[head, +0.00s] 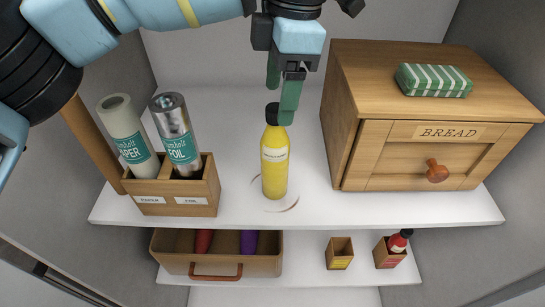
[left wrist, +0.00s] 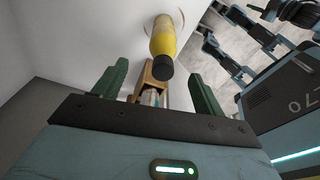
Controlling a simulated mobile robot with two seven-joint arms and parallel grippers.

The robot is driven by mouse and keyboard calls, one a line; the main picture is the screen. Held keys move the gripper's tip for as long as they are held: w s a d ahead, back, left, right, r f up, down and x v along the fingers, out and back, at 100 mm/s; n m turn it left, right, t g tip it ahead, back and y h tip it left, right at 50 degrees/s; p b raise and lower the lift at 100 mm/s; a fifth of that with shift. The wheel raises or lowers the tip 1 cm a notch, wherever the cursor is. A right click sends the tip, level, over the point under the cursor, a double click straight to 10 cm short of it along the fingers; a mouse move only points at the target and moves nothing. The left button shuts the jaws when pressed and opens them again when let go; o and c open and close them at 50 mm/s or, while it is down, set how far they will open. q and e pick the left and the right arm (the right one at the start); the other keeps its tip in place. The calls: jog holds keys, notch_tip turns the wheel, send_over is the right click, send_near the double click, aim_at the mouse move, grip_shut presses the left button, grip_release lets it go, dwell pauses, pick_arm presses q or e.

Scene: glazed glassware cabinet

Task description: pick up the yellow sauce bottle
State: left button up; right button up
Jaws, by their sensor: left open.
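The yellow sauce bottle (head: 274,168) stands upright on the white shelf, with a black cap and a pale label. My left gripper (head: 281,92) is open and empty, pointing down over the bottle's top. In the head view one green finger overlaps the right side of the cap. In the left wrist view the bottle (left wrist: 162,40) shows with its cap toward me, just beyond and between the two spread fingers (left wrist: 158,88). I cannot tell whether a finger touches the cap. My right gripper is not seen clearly in either view.
A wooden holder (head: 177,207) with paper and foil rolls stands to the left. A wooden bread box (head: 383,155) with a green striped packet (head: 433,80) on top stands to the right. Below are an open drawer (head: 217,263) and two small wooden boxes (head: 340,252). Shelf beside the bottle is clear.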

aim_at(274, 129)
pick_arm(q)
jog(key=shift+s+a+f+p, duration=0.1)
jog(key=shift+a+f, duration=0.05)
jog(key=shift+f, duration=1.05)
jog(key=shift+s+a+f+p, duration=0.1)
jog(key=shift+s+a+f, duration=0.05)
jog(key=shift+f, duration=1.1)
jog(key=shift+s+a+f+p, duration=0.1)
jog(key=shift+a+f, duration=0.05)
jog(key=shift+f, duration=1.05)
jog(key=shift+c, duration=0.4)
grip_shut()
